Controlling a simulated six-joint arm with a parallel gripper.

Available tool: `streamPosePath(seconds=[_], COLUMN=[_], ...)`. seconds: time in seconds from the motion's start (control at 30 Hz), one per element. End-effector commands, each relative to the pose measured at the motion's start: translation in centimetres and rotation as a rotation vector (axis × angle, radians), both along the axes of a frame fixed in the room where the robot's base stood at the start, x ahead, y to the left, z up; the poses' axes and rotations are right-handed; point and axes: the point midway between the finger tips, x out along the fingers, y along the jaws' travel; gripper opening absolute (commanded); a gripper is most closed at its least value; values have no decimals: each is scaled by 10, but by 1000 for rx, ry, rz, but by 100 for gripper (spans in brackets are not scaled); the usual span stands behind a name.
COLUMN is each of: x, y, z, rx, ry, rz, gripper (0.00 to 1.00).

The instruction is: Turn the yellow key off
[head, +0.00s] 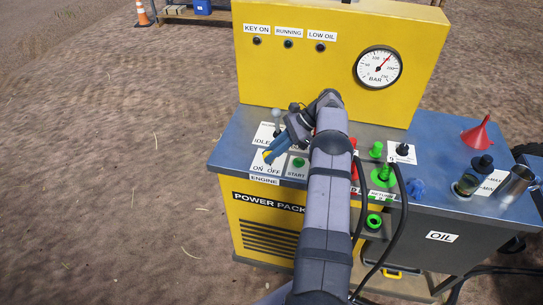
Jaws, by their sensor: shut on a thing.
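The yellow key sits at the ON/OFF label (266,169) on the left of the power pack's top panel. My gripper (270,156) is down at that spot, with its fingers shut on the key. The fingers hide most or all of the key, so I cannot tell which way it is turned. My arm reaches up from the bottom of the head view and bends left over the panel. The KEY ON lamp (257,41) on the yellow upright panel looks dark.
The green START button (298,162) is just right of my gripper, and the IDLE lever (277,120) stands behind it. Green hose fittings (383,174), black hoses, a red funnel (477,133) and a metal cup (517,181) are to the right. The pressure gauge (378,67) is above.

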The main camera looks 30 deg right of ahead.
Motion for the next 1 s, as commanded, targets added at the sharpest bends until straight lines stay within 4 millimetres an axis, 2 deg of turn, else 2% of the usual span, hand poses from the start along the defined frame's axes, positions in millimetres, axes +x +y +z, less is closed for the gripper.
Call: streamPosePath(seconds=[0.73, 0.77, 0.83, 1.0], x=[0, 0, 0, 0], y=[1, 1, 1, 1], z=[1, 1, 1, 0], rx=[4, 4, 4, 2], ry=[0, 0, -1, -1], rz=[45, 46, 45, 44], gripper=[0, 16, 33, 33])
